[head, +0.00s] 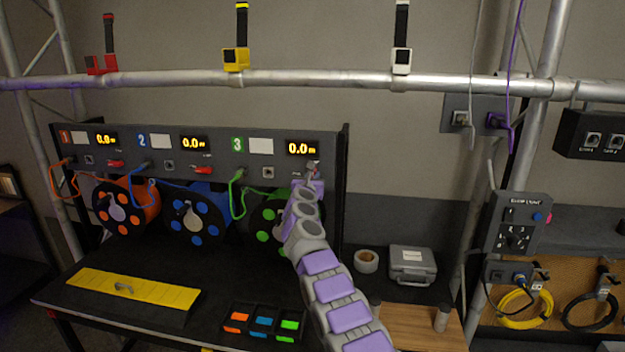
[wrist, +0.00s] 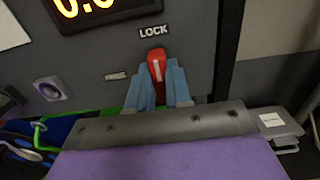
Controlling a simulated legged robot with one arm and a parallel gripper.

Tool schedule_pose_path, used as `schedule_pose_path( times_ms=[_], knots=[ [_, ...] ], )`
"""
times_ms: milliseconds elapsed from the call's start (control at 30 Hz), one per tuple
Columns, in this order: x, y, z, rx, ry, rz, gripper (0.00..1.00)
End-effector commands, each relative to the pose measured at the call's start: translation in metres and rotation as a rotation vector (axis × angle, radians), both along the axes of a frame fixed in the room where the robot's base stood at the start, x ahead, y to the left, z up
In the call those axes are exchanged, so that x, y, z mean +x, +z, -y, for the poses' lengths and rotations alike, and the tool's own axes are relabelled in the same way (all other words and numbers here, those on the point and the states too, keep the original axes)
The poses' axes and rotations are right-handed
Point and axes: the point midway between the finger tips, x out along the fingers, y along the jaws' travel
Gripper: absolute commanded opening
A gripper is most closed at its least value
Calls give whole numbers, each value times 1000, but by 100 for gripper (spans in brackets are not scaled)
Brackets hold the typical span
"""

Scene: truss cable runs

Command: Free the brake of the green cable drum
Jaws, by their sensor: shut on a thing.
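The green cable drum (head: 268,220) sits at the right of the black rack under panel number 3, partly hidden behind my arm. Its brake lever (wrist: 156,64) is red with a pale stripe and stands nearly upright, just below the word LOCK (wrist: 153,31) in the wrist view. My gripper (wrist: 158,78) has its blue-grey fingers on both sides of the lever, shut on it. In the head view my gripper (head: 311,168) is at the panel below the number 3 display (head: 301,149) and covers the lever.
The orange drum (head: 127,206) and blue drum (head: 194,214) stand to the left, with red levers above them. A green cable (head: 238,190) hangs left of my arm. A yellow ramp (head: 132,290) and a coloured tray (head: 263,323) lie on the table. A grey case (head: 412,265) is at right.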

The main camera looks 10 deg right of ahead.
Motion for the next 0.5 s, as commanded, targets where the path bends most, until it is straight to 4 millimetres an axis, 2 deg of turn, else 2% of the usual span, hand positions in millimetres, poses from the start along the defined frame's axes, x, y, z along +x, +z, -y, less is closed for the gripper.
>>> schedule_pose_path(
  times_ms=[267,500],
  knots=[
    [0,3,-2,-61,2,-18,0],
    [1,2,-4,-216,3,-71,0]
  ],
)
